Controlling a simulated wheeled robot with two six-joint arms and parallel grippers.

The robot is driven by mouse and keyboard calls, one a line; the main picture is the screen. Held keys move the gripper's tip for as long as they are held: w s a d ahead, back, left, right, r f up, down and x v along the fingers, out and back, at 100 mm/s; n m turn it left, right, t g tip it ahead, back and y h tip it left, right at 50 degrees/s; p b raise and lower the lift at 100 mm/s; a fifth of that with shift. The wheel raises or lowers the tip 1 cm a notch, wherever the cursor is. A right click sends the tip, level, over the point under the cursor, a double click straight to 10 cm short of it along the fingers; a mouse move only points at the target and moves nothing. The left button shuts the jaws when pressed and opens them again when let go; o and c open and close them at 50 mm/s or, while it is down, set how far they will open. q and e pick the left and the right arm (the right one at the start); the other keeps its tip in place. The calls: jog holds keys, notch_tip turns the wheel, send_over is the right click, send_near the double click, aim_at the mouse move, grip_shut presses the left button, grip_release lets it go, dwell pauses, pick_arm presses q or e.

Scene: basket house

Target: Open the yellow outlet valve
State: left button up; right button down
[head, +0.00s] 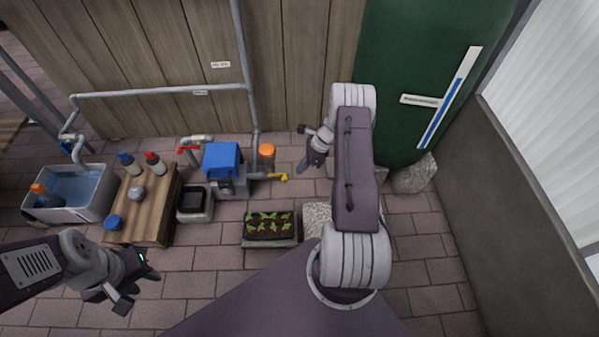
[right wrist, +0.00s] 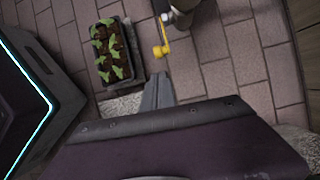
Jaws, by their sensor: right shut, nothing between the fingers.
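The yellow outlet valve (head: 278,177) is a small yellow handle at the right end of a grey pipe from the blue-topped pump (head: 223,160). It also shows in the right wrist view (right wrist: 161,48), just beyond my fingertips. My right gripper (head: 302,169) is shut and empty, pointing down just right of the valve; a small gap separates them in the head view. In the right wrist view its closed fingers (right wrist: 158,78) point toward the yellow handle. My left gripper (head: 140,290) is open and empty at the lower left, well away from the valve.
A planter with seedlings (head: 270,243) lies below the valve, and an orange-lidded jar (head: 267,158) stands behind it. A red-handled tap (head: 188,150) is left of the pump. The green tank (head: 400,60) stands at the right. A wooden bench (head: 150,210) and a water basin (head: 100,195) are left.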

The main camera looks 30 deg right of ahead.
jog(key=b+x, duration=0.5)
jog(key=x, duration=0.3)
jog(key=shift+f, duration=0.2)
